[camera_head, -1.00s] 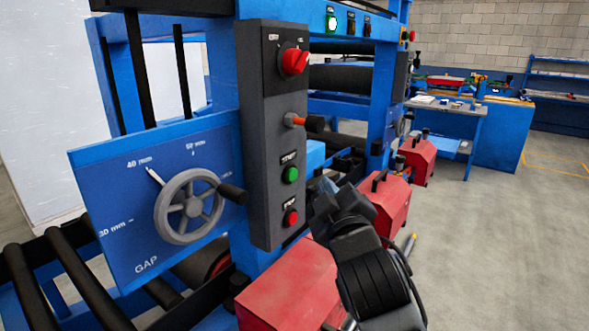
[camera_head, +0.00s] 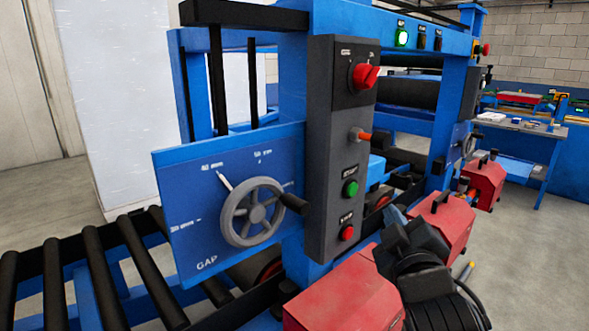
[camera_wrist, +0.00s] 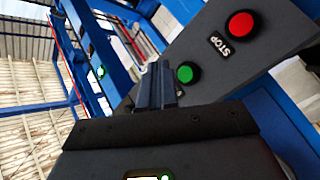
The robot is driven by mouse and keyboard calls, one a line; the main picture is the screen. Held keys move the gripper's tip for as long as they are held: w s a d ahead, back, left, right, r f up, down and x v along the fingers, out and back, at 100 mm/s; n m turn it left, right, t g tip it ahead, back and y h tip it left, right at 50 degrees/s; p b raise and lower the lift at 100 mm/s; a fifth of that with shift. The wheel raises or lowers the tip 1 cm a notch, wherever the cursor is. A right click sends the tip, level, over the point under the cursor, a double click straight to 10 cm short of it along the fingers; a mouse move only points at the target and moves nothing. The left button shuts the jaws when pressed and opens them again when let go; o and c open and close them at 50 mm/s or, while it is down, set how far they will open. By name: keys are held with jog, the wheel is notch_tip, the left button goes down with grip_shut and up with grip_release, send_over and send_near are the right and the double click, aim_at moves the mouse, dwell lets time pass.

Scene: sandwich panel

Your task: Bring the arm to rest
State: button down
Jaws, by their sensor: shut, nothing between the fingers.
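My gripper (camera_head: 394,228) is dark and sits at the end of my arm, right of the control panel and in front of the red housings. In the wrist view its two fingers (camera_wrist: 156,82) are together with nothing between them. The grey control panel (camera_head: 322,215) carries a red rotary switch, an orange-tipped lever, a green button (camera_head: 350,188) and a red button (camera_head: 347,233). In the wrist view the fingertips overlap the panel next to the green button (camera_wrist: 187,73), and the red STOP button (camera_wrist: 241,24) is further right. I cannot tell any contact.
The blue gap plate (camera_head: 185,240) with its grey handwheel (camera_head: 252,212) stands left of the panel. Black rollers (camera_head: 85,270) run along the lower left. Open floor (camera_head: 530,270) lies at the right.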

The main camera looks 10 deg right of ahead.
jog(key=s+a+f+m+g+y, duration=0.1)
jog(key=s+f, duration=0.7)
jog(key=s, duration=0.3)
jog(key=s+a+f+m+g+y, duration=0.1)
jog(key=s+f+m+y, duration=0.1)
jog(key=s+f, duration=0.75)
jog(key=s+r+m+g, duration=0.1)
jog(key=s+r+m, duration=0.1)
jog(key=s, duration=1)
jog(key=s+d+r+m, duration=0.1)
jog(key=s+r+m, duration=0.1)
jog(key=s, duration=1.1)
jog(key=shift+s+r+m+g, duration=0.3)
jog(key=shift+r+m+g, duration=0.1)
